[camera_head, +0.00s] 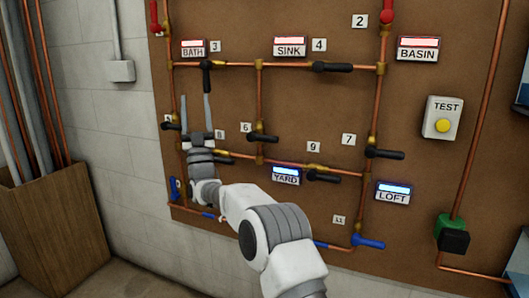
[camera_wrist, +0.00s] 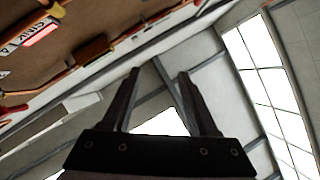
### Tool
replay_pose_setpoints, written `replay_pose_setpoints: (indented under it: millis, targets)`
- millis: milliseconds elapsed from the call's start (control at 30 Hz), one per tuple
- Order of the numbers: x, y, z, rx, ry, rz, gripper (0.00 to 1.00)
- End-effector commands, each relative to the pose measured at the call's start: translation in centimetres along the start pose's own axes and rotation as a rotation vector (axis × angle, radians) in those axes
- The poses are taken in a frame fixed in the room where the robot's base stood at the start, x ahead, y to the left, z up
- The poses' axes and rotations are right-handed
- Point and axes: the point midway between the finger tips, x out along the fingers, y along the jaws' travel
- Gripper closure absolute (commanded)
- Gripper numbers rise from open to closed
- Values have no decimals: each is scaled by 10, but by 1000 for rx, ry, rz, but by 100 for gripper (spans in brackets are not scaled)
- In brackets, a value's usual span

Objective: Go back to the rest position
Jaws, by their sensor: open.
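My gripper (camera_head: 196,98) is open and empty in the head view, its two long fingers pointing up in front of the left part of the brown pipe board (camera_head: 290,100). In the wrist view my gripper (camera_wrist: 159,73) shows both fingers apart with nothing between them. The right fingertip appears just below the black valve handle (camera_head: 207,78) under the BATH sign (camera_head: 193,48); I cannot tell whether they touch. My arm rises from the bottom of the head view and hides part of the board's lower left.
The board carries copper pipes, several black-handled valves and blue handles such as the lower right one (camera_head: 368,242). A TEST box (camera_head: 443,118) with a yellow button is at right. A wooden bin (camera_head: 55,235) with pipes stands at left. Windows (camera_wrist: 270,90) show in the wrist view.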

Motion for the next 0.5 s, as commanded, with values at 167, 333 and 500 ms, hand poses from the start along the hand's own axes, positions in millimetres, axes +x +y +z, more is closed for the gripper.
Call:
replay_pose_setpoints:
  millis: [167, 333, 500]
  targets:
    - [35, 12, -8, -8, -174, -72, 41]
    - [52, 30, -20, -25, -381, -134, 41]
    - [47, 56, -37, -49, -607, -173, 41]
